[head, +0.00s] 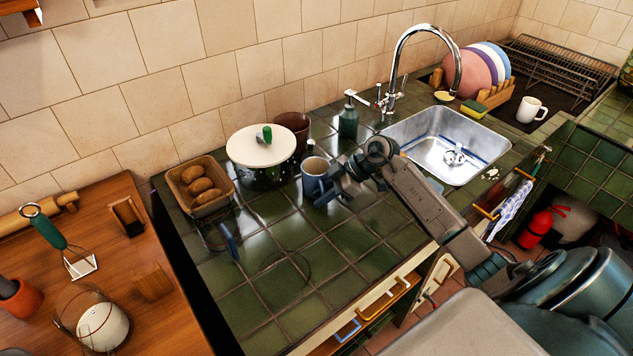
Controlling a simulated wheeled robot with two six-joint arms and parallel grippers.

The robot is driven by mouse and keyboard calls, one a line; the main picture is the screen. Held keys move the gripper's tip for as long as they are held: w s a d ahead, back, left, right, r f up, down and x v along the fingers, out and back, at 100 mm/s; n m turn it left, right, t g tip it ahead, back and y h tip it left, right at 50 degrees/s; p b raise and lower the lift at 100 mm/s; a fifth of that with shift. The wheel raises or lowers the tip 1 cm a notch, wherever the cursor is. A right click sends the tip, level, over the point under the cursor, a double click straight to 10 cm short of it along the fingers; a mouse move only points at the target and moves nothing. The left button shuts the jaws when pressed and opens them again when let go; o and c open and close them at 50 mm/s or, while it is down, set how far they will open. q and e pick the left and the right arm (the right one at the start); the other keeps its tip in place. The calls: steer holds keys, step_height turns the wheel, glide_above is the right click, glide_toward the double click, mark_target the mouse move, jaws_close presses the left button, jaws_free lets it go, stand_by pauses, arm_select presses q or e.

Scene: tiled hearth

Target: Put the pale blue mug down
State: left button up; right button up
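The pale blue mug (315,168) is upright over the dark green tiled counter, near its middle in the head view. My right gripper (330,189) reaches in from the right and is at the mug's right side, with its fingers closed at the handle side. The gripper hides part of the mug's right side and handle. I cannot tell whether the mug's base touches the tiles. My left gripper is not in view.
A bread basket (183,172) is at the left, the sink (425,128) at the right. The front tiles (325,262) are mostly free.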

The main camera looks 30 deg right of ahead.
jaws_close()
